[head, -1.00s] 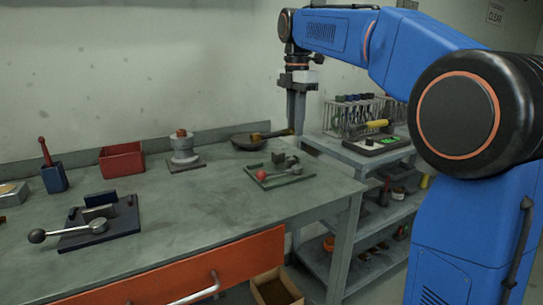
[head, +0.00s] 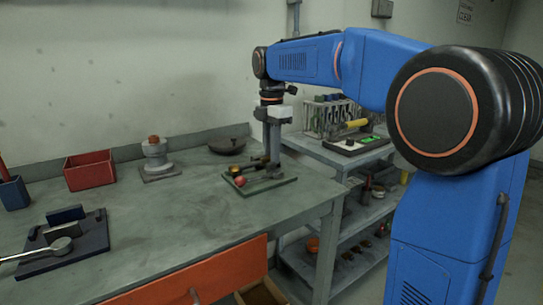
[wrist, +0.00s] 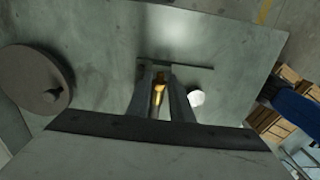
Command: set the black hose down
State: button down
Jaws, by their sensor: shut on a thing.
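My gripper (head: 273,163) is shut on a slim piece with a brass-coloured end, which I take to be the black hose (head: 257,160). It is low over the green-edged fixture plate (head: 285,184) with the red ball, at the right of the bench. In the wrist view the brass-coloured hose end (wrist: 158,94) lies between the fingers (wrist: 161,84). The rest of the hose is mostly hidden. I cannot tell whether it touches the plate.
A dark round pan (head: 228,147) lies behind the fixture. A grey valve-like stand (head: 155,160), a red bin (head: 90,171) and a dark lever fixture (head: 85,240) are farther left. The bench top (head: 180,215) between them is clear. A shelf cart (head: 335,158) stands at the right.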

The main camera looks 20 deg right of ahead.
jog(key=shift+f, duration=0.5)
jog(key=shift+f, duration=0.1)
jog(key=c, duration=1.6)
grip_release()
jog(key=shift+o, duration=0.2)
notch_tip(320, 180, up, 12)
